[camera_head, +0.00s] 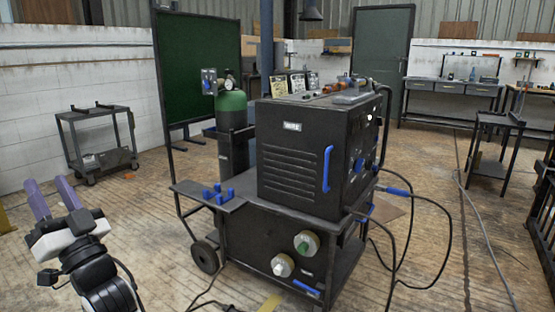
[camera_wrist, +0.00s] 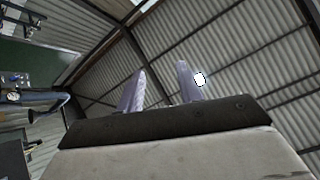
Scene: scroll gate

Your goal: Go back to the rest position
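My gripper (camera_head: 52,197) is at the lower left in the head view, raised above the floor with its two purple fingers pointing up. The fingers stand apart with nothing between them. In the wrist view my gripper (camera_wrist: 160,84) also shows open and empty against the corrugated roof. It is left of the welding cart and touches nothing.
A black welding machine (camera_head: 290,165) stands on a wheeled cart (camera_head: 262,232) at the centre, with a green-topped gas cylinder (camera_head: 232,130) and trailing cables. A small trolley (camera_head: 100,140) stands at the back left. A green screen (camera_head: 200,65) is behind the cylinder. Floor left of the cart is mostly clear.

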